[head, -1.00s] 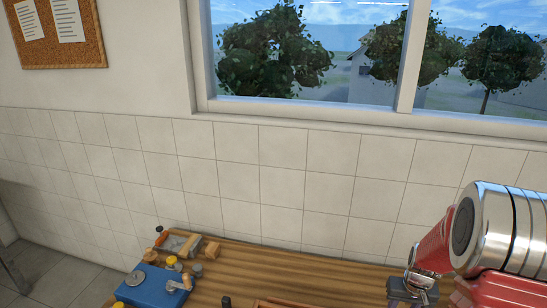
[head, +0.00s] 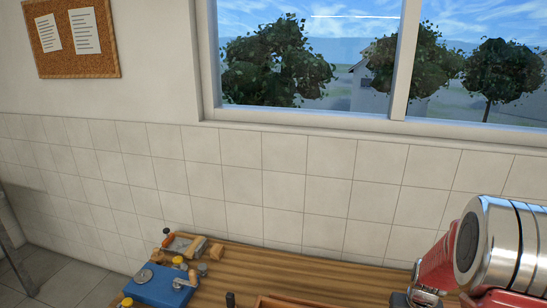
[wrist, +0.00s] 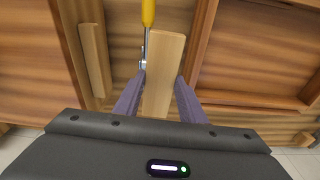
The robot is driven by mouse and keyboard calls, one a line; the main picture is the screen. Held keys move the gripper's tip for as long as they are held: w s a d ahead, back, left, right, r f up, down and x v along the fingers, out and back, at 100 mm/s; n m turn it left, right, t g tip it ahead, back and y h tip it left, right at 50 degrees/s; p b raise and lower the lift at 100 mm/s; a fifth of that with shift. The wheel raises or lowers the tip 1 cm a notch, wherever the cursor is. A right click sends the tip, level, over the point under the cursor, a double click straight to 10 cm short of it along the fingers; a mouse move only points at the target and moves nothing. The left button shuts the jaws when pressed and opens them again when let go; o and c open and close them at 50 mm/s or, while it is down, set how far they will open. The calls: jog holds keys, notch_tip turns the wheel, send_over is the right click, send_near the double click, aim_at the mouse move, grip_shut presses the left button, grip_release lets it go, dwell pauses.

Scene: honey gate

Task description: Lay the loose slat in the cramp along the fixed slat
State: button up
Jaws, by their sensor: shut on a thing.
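A pale wooden slat (wrist: 164,70) stands out between the two fingers of my gripper (wrist: 158,88) in the wrist view, and the gripper is shut on it. A second, thinner pale slat (wrist: 94,60) lies to the left, apart from the fingers. I cannot tell whether it is the fixed slat. A yellow handle (wrist: 148,12) with a metal shaft lies just beyond the held slat, close to its left side. The cramp cannot be made out for certain. In the head view my gripper (head: 424,298) is cut off at the bottom edge, and no slat shows there.
Brown wooden rims (wrist: 200,45) border the board in the wrist view. In the head view a blue box (head: 160,288) and small tools (head: 190,246) stand at the bench's left end. The wooden bench (head: 300,268) has bare room along the tiled wall.

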jog(key=w+a+r+n, duration=0.1)
jog(key=w+a+r, duration=0.1)
jog(key=a+r, duration=0.2)
jog(key=w+a+r+n, duration=0.1)
jog(key=w+a+r, duration=0.2)
jog(key=a, duration=0.7)
jog(key=w+a+r+n, duration=0.1)
jog(key=w+a+r, duration=0.1)
jog(key=a+r, duration=0.2)
jog(key=a, duration=0.3)
jog(key=shift+w+a+r+n, duration=0.3)
jog(key=shift+a+r, duration=0.05)
jog(key=shift+f, duration=0.15)
jog(key=s+f, duration=0.4)
jog(key=f, duration=1)
jog(key=shift+f, duration=0.35)
